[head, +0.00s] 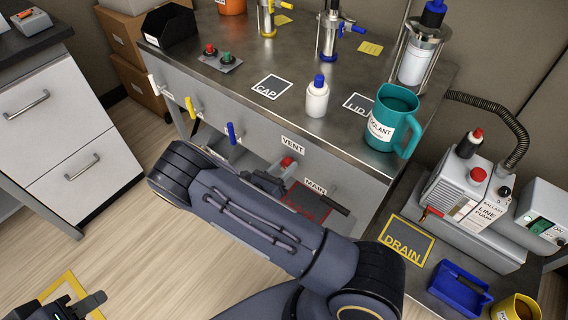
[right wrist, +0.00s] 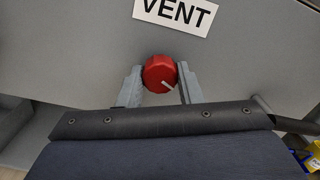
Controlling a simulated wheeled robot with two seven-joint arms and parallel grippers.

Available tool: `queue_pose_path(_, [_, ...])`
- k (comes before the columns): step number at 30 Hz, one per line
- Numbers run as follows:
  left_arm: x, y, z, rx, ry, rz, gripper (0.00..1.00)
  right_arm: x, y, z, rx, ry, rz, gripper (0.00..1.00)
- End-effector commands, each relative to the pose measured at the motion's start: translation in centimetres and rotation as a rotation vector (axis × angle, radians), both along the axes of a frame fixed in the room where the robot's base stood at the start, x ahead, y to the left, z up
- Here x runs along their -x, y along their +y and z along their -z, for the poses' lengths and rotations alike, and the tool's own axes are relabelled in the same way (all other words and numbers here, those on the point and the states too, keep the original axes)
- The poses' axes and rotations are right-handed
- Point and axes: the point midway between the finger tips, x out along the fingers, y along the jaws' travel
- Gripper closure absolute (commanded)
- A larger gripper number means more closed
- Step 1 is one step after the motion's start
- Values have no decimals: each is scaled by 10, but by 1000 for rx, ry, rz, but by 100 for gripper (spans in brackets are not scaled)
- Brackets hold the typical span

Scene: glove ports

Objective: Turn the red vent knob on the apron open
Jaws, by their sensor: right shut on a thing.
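The red vent knob (right wrist: 159,72) sits on the grey apron just below the VENT label (right wrist: 176,12) in the right wrist view. Its white pointer mark slants at its lower right. My right gripper (right wrist: 160,85) has one grey finger on each side of the knob and is shut on it. In the head view, the knob (head: 287,162) shows small beyond my right arm, which hides most of the gripper. My left gripper (head: 80,305) is at the lower left corner, over the floor and away from the bench; its jaw opening is unclear.
Yellow (head: 190,107) and blue (head: 232,133) handles stick out of the apron to the left. A MAIN label (head: 315,188) and a dark handle are just right of the knob. On the bench top stand a white bottle (head: 317,98) and a teal jug (head: 392,120).

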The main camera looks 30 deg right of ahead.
Motion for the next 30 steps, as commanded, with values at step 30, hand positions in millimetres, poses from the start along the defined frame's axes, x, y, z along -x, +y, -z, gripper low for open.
queue_pose_path(30, [0, 0, -14, 0, 0, 0, 64, 1, 0, 1, 119, 296, 0, 91])
